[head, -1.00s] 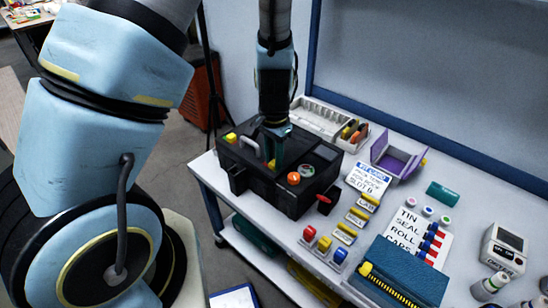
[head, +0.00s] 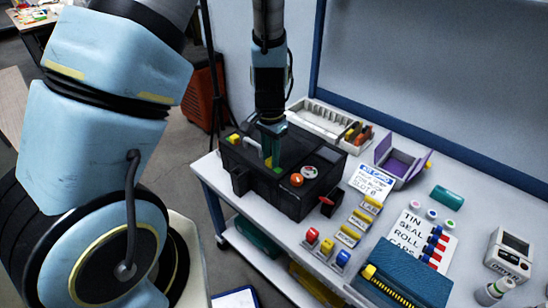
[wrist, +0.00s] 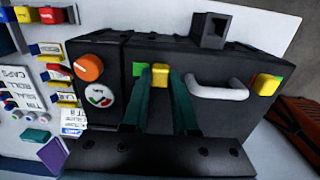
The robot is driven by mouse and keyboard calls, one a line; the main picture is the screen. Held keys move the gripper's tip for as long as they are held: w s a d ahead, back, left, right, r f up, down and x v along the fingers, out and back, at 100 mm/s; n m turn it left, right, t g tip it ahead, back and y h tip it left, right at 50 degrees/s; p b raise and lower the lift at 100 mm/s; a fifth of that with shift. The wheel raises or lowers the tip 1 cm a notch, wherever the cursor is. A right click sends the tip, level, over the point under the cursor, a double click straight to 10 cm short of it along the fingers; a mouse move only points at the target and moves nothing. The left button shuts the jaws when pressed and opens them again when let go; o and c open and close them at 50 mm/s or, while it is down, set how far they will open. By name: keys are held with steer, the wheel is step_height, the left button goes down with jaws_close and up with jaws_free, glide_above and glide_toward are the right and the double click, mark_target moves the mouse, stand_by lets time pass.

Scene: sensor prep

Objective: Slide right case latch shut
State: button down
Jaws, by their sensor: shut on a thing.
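The black case (head: 320,165) stands on the bench's left end. My gripper (head: 270,158) points down onto its top, right of the grey handle (head: 266,152). In the wrist view my gripper (wrist: 166,74) has its two teal fingers closed around the yellow right latch (wrist: 160,75). A green patch (wrist: 138,69) shows beside that latch, on the side away from the handle; it also shows in the head view (head: 278,170). The left latch (head: 234,138), also yellow, is beyond the handle. The right latch itself is mostly hidden by my fingers in the head view.
An orange knob (head: 297,180) and a round gauge (head: 310,172) sit on the case near the gripper. A red-tipped part (head: 327,201) juts from the case's right side. Labelled blocks, a purple bin (head: 398,163) and a blue case (head: 415,270) fill the bench rightward.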

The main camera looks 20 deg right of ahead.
mark_target(270, 159)
steer(key=shift+w+a, duration=0.1)
steer(key=shift+w, duration=0.1)
steer(key=c, duration=0.7)
jaws_free()
steer(key=shift+r, duration=0.1)
step_height(270, 159, up, 11)
steer(key=p, duration=0.9)
steer(key=a+r+n, duration=0.3)
steer(key=a+r, duration=0.1)
steer(key=a, duration=0.4)
steer(key=s+a+r+n+t, duration=0.1)
steer(key=a+r+n, duration=0.3)
steer(key=a, duration=0.4)
steer(key=a+r+n, duration=0.4)
steer(key=a+r, duration=0.1)
steer(key=a, duration=0.3)
steer(key=shift+s+r+t, duration=0.25)
steer(key=shift+r+t, duration=0.05)
